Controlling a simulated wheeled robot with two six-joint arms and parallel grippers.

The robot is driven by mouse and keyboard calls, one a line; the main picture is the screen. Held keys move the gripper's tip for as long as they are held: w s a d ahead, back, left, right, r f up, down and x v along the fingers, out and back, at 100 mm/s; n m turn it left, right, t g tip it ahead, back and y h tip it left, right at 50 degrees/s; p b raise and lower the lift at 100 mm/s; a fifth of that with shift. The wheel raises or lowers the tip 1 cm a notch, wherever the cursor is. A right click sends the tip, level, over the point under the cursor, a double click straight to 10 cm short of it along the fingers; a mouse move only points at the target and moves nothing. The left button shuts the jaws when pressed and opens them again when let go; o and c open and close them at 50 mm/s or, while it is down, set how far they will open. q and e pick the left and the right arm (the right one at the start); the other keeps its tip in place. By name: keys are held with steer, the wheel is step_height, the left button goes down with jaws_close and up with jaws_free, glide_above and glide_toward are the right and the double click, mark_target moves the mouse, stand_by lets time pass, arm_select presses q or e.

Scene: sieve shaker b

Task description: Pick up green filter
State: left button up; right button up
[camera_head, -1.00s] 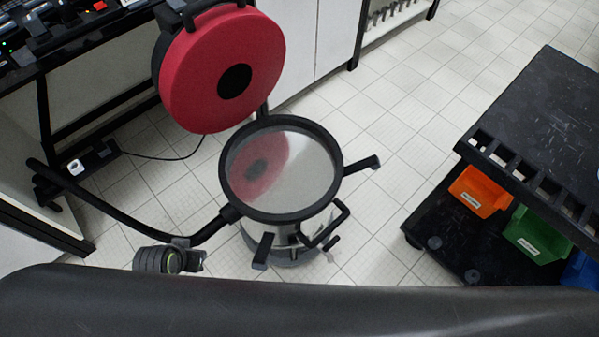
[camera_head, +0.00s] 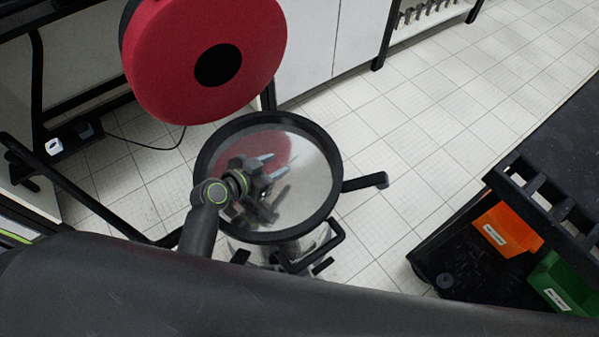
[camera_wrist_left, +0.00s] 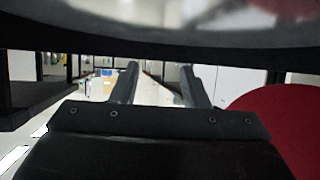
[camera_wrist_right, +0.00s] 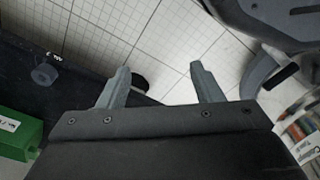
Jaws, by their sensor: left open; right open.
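I see no green filter clearly in any view. A round shaker pan with a dark rim (camera_head: 330,170) and a shiny, reflecting top stands in the middle of the head view. My left gripper (camera_head: 270,178) is above this top, open and empty; its reflection shows below it. In the left wrist view its two fingers (camera_wrist_left: 158,85) are apart, and the rim (camera_wrist_left: 160,42) crosses the top of the picture. My right gripper (camera_wrist_right: 162,80) is open and empty in the right wrist view, with floor behind it. It is not visible in the head view.
A red round lid (camera_head: 180,65) with a black centre hangs behind the pan. A black cart (camera_head: 560,150) stands on the right; an orange bin (camera_head: 505,230) and a green bin (camera_head: 568,285) sit on its lower shelf. White tiled floor (camera_head: 420,140) lies between.

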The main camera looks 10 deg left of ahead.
mark_target(290, 162)
arm_select(q)
steer(key=shift+w+d+f+b, duration=0.55)
steer(key=shift+w+d+f, duration=0.1)
steer(key=shift+w+f, duration=0.45)
steer(key=shift+w+d+f+b, duration=0.55)
steer(key=shift+w+d+f, duration=0.05)
steer(key=shift+w+f, duration=0.45)
steer(key=shift+w+d+f+b, duration=0.55)
steer(key=shift+w+d+f, duration=0.1)
steer(key=shift+w+f, duration=0.45)
arm_select(e)
step_height(290, 162, up, 7)
steer(key=w+a, duration=0.1)
steer(key=w, duration=0.1)
steer(key=shift+w+r+y, duration=0.15)
steer(key=shift+r+y, duration=0.05)
steer(key=shift+y, duration=0.1)
steer(key=shift+a, duration=0.1)
arm_select(q)
jaws_close()
